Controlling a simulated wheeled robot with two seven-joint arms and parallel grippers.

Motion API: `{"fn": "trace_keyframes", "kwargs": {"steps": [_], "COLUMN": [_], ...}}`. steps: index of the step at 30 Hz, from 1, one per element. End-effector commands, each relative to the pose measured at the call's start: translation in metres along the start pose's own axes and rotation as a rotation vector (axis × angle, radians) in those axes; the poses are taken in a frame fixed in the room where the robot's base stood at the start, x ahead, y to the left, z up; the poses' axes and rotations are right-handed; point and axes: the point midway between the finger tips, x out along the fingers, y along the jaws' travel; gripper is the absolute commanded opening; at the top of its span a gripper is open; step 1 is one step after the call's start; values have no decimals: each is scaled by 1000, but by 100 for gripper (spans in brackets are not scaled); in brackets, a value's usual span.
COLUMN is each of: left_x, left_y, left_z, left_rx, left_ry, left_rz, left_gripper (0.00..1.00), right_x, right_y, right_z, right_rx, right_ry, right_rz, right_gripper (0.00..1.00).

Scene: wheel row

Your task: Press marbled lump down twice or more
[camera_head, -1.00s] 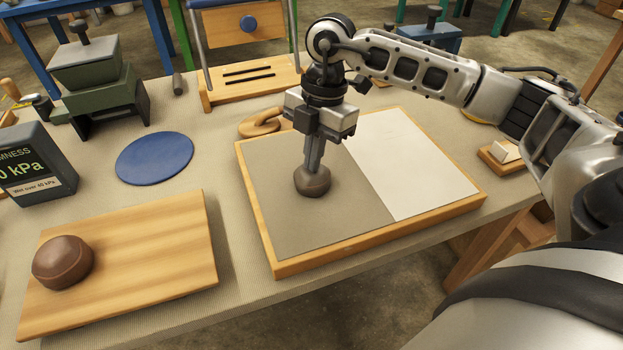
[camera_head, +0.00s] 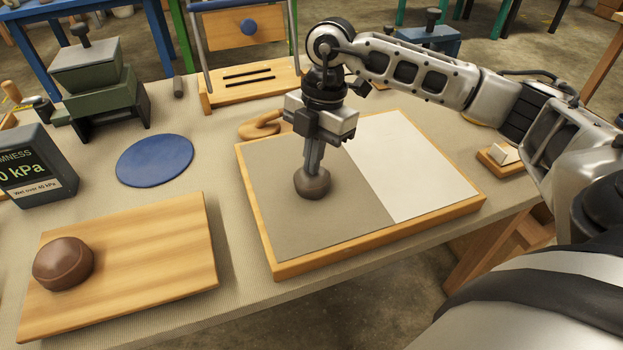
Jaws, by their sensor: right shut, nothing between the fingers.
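A rounded grey-brown lump (camera_head: 312,185), likely the marbled lump, sits on the grey half of a wood-framed board (camera_head: 362,240). My right gripper (camera_head: 312,168) points straight down over it with fingers together. The fingertips meet the lump's top, and nothing is held between them. The contact spot is partly hidden by the fingers. A second, reddish-brown lump (camera_head: 64,262) sits on a wooden board (camera_head: 150,250) at the lower left. My left gripper is not in view.
A blue disc (camera_head: 154,160) lies left of the framed board. A firmness display (camera_head: 35,165) stands at the left edge. A small block on a wooden base (camera_head: 500,158) is at right.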

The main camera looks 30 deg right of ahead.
Motion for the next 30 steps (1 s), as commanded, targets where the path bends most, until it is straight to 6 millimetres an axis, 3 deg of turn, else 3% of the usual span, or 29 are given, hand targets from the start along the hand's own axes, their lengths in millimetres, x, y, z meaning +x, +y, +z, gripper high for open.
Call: {"fn": "trace_keyframes", "kwargs": {"steps": [5, 19, 30], "left_x": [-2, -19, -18], "left_y": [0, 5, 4], "left_z": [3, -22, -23], "left_rx": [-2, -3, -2], "left_ry": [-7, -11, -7], "left_rz": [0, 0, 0], "left_gripper": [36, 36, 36], "right_x": [5, -31, -32], "right_y": [-2, -1, -1], "right_z": [-1, -7, -7], "right_rx": [0, 0, 0], "right_ry": [2, 1, 1], "right_rz": [-15, -8, -6], "right_gripper": [0, 0, 0]}}
